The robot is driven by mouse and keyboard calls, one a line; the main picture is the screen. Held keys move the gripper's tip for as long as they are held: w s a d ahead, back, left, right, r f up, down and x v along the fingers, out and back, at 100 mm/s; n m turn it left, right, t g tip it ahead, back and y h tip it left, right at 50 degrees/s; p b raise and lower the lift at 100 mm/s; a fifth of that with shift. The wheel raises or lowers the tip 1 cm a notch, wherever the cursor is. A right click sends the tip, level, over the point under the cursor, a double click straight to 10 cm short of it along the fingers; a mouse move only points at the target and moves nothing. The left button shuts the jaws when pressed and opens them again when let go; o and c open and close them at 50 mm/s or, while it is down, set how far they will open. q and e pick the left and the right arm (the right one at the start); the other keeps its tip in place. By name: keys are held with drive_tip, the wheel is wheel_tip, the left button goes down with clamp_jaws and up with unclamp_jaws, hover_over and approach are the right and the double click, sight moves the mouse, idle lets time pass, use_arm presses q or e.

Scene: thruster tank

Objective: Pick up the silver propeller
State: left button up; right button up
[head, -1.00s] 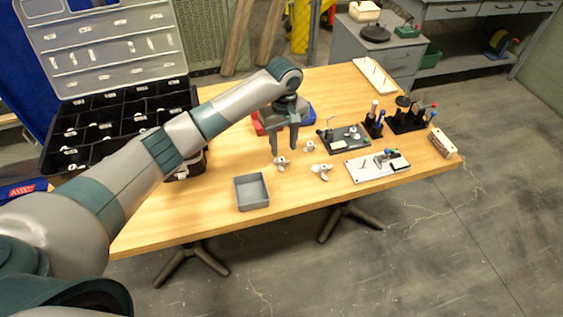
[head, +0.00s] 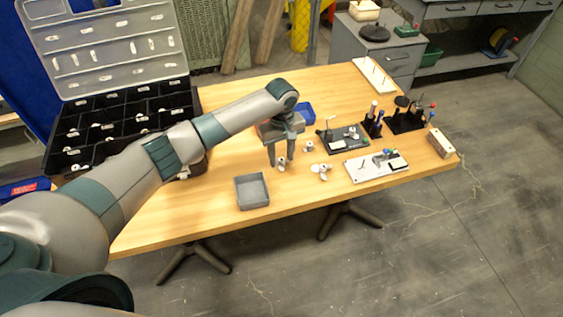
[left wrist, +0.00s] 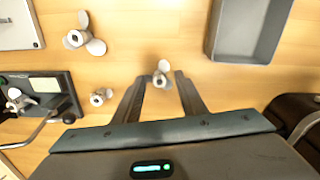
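Three small pale grey-white propellers lie on the wooden table; which one is silver is hard to tell by colour. One propeller (head: 282,166) is at the fingertips of my left gripper (head: 281,163). In the left wrist view this propeller (left wrist: 161,74) sits between the two open fingers (left wrist: 160,78), with a gap on each side. A larger propeller (head: 322,171) lies to its right and also shows in the left wrist view (left wrist: 84,35). A smaller part like a propeller (head: 309,146) lies behind them, also in the left wrist view (left wrist: 101,97). My right gripper is out of view.
An empty grey tray (head: 251,203) stands left of the propellers. A black fixture board (head: 335,146) and a white board (head: 376,172) lie to the right. A blue bin (head: 305,113) is behind the gripper. A black compartment case (head: 120,98) stands open at the left.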

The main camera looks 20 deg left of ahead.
use_arm(q)
clamp_jaws()
drive_tip(key=shift+r, duration=0.15)
